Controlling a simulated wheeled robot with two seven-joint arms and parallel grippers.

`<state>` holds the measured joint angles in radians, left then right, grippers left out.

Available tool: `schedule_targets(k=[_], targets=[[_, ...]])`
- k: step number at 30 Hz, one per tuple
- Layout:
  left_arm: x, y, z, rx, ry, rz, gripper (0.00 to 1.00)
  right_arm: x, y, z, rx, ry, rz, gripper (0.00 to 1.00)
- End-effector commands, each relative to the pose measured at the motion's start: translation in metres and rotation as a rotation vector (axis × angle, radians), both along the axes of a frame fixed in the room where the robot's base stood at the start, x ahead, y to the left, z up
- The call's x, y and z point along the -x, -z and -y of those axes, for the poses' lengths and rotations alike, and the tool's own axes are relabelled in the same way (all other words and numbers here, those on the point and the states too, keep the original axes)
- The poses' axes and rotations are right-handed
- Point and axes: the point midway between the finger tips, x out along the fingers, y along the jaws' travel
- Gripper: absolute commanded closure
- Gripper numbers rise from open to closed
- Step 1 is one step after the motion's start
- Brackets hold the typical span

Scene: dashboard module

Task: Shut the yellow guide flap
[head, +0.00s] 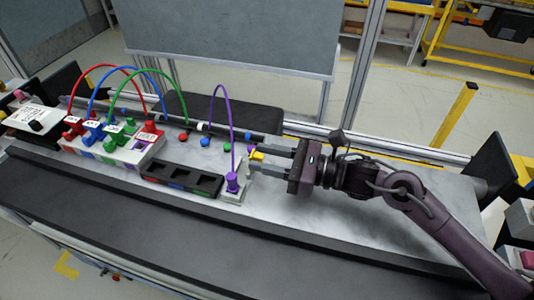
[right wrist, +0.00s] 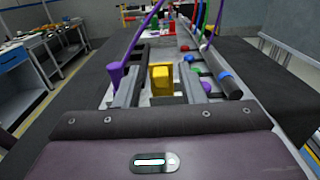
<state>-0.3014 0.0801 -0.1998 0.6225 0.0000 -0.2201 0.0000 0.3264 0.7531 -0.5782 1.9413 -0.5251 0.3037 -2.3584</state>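The yellow guide flap (head: 257,156) stands up at the right end of the row of modules, beside a light grey block (head: 238,192) with a purple plug (head: 232,181). My right gripper (head: 254,158) reaches in from the right with its fingers open at the flap. In the right wrist view the yellow flap (right wrist: 161,78) shows between the two fingers, with a visible gap on each side. The flap's base and hinge are hidden. My left gripper is in neither view.
A purple cable (head: 217,95) arches up from the plug. A black tray (head: 182,180) and a white block with coloured plugs (head: 112,150) lie to the left. A dark rail (head: 240,132) with coloured connectors runs behind. The grey bench surface (head: 290,210) in front is clear.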

Motion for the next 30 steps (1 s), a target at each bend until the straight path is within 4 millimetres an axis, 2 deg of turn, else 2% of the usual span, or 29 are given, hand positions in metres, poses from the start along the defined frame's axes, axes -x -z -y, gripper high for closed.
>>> schedule_targets(k=[5,13,23,30], targets=[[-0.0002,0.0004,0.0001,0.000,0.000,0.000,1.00,-0.0001,0.0005,-0.0001,0.000,0.000,0.000,0.64],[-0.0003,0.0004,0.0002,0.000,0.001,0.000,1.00,0.0000,0.0003,0.0002,0.000,0.000,0.000,0.96],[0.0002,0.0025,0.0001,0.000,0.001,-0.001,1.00,-0.0009,-0.0020,-0.0017,0.045,-0.001,-0.010,0.97],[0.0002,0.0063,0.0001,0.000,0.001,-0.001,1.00,-0.0035,-0.0077,-0.0077,0.185,0.000,-0.051,0.98]])
